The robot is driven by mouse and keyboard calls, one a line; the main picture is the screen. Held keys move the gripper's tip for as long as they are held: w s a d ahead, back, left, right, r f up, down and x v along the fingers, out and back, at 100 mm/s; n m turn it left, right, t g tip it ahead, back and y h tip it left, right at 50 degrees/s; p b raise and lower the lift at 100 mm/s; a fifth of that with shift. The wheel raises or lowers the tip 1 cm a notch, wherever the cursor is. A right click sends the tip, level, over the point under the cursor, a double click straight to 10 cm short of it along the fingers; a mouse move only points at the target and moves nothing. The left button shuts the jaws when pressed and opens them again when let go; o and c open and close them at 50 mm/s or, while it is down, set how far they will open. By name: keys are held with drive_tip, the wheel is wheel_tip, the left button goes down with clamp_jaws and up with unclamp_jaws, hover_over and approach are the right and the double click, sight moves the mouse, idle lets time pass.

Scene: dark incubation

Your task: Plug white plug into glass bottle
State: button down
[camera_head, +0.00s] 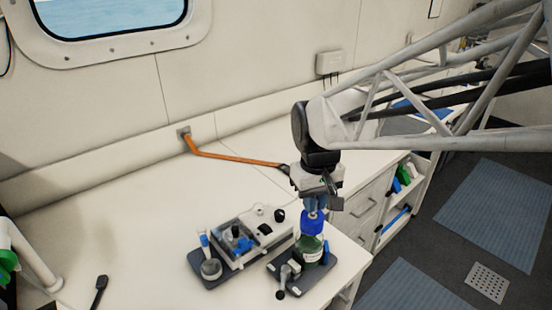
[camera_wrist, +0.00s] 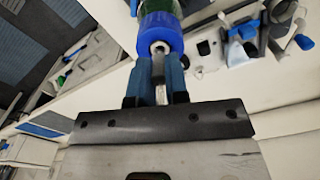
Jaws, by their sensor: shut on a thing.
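The glass bottle (camera_head: 308,247) stands upright on a dark pad near the counter's front edge. It has green contents, a pale label and a blue cap (camera_head: 312,222). The cap also shows in the wrist view (camera_wrist: 160,25). My gripper (camera_head: 315,208) points down directly above the cap. In the wrist view its blue fingers (camera_wrist: 158,68) are shut on the white plug (camera_wrist: 159,47), which sits in line with the cap's middle. I cannot tell whether the plug's lower end is inside the cap opening or only at it.
A dark tray (camera_head: 213,283) with a small metal pot and a grey device box (camera_head: 262,228) stand left of the bottle. A knobbed fitting (camera_head: 286,280) is close beside the bottle. An orange bar (camera_head: 232,158) runs from the wall toward my wrist. The left counter is mostly clear.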

drive_tip(key=shift+f, duration=0.7)
idle(0.8)
drive_tip(key=c, duration=1.1)
unclamp_jaws()
drive_tip(key=shift+o, duration=0.2)
drive_tip(key=shift+r, duration=0.15)
drive_tip(key=shift+r, duration=3.8)
drive_tip(key=shift+d, duration=0.1)
drive_tip(key=s+d+f+m+t, duration=0.1)
drive_tip(key=s+d+f+m, duration=0.1)
drive_tip(key=s+d, duration=0.5)
drive_tip(key=s+d+f+m+t, duration=0.1)
drive_tip(key=s+d+f+m, duration=0.1)
drive_tip(key=s+d, duration=0.5)
drive_tip(key=shift+s+d+m+t, duration=0.25)
drive_tip(key=shift+m+t, duration=0.05)
drive_tip(key=shift+m, duration=0.3)
drive_tip(key=shift+f, duration=0.1)
